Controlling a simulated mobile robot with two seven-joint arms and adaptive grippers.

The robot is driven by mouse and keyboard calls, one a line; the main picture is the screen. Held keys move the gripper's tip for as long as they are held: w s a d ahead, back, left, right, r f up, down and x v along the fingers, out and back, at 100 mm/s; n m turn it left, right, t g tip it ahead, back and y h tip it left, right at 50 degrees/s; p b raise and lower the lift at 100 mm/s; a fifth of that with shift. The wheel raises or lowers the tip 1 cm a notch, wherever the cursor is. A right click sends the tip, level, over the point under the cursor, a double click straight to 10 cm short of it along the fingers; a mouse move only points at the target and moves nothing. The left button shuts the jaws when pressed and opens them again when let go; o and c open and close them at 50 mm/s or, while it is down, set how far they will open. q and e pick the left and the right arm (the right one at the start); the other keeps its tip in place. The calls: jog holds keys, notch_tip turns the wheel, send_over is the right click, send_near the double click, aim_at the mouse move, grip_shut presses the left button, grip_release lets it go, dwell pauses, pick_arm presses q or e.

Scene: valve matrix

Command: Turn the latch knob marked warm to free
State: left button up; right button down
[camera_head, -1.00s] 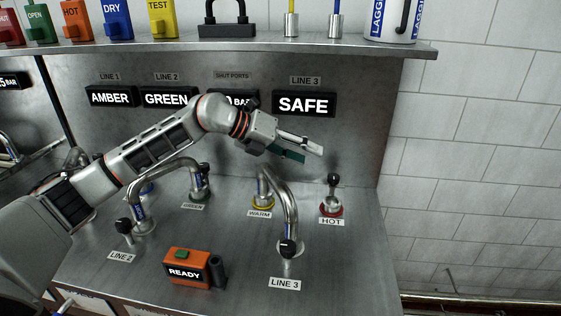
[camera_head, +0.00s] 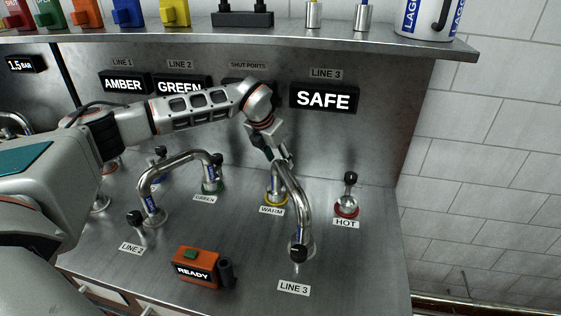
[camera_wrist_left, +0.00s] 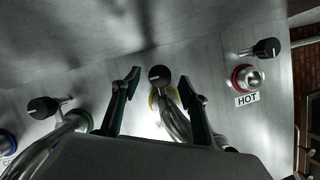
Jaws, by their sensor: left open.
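The warm port has a yellow ring (camera_head: 276,198) and a "WARM" label (camera_head: 271,210) on the steel bench. A curved metal pipe (camera_head: 294,195) runs from it to the line 3 stub. In the left wrist view its black latch knob (camera_wrist_left: 159,76) shows between my fingertips, with part of the yellow ring below it. My left gripper (camera_head: 278,152) is open, pointing down above the warm port. Its two fingers stand on either side of the knob in the left wrist view, apparently without gripping it. In the head view the gripper and pipe mostly hide the knob.
The hot port (camera_head: 346,207) with a red ring and black knob stands to the right. Another curved pipe (camera_head: 170,170) joins line 2 to the green port at left. An orange "READY" box (camera_head: 196,267) sits in front. A "SAFE" display (camera_head: 323,98) is on the back panel.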

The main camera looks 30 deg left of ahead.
pick_arm(q)
jog(key=shift+x, duration=1.15)
jog(key=c, duration=1.1)
